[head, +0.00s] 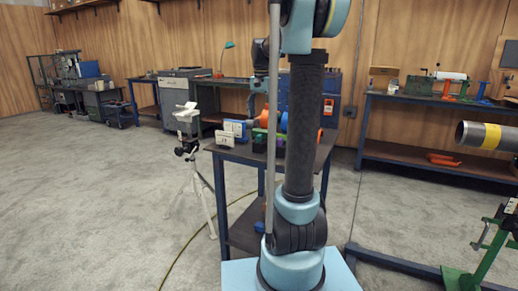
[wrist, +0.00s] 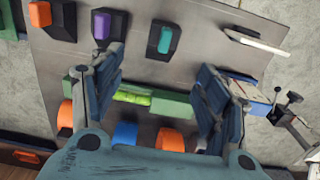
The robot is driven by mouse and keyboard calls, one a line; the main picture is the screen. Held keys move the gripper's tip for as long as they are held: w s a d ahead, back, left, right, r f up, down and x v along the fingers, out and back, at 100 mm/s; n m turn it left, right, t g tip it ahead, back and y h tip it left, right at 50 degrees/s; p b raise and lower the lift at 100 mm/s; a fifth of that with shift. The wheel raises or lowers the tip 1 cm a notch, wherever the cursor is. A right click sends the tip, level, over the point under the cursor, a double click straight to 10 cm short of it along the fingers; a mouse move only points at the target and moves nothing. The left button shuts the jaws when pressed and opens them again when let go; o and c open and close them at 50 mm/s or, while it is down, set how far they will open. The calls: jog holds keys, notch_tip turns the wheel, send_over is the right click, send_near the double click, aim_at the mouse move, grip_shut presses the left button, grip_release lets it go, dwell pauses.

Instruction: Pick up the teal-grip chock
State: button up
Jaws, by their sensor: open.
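The teal-grip chock (wrist: 163,38) is a dark wedge-shaped block with a teal grip on top. In the wrist view it lies on the grey table top, just beyond the fingertips and near the middle. My gripper (wrist: 160,72) is open, its two fingers wide apart, with nothing held between them. The chock sits ahead of the gap, apart from both fingers. In the head view my arm stands in front of the work table and I cannot pick out the teal grip.
A purple-grip chock (wrist: 101,28) and an orange-grip chock (wrist: 41,14) lie left of the teal one. A white pen-like item (wrist: 255,42) lies to the right. A tripod (head: 190,150) stands left of the work table (head: 228,155).

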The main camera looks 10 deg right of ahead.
aim_at(260, 143)
notch_tip(260, 143, down, 9)
jog(key=shift+f, duration=0.15)
jog(key=shift+w+a+f, duration=0.1)
jog(key=shift+f, duration=1.25)
jog(key=shift+w+a+f, duration=0.1)
jog(key=shift+f, duration=1.25)
jog(key=c, duration=1.3)
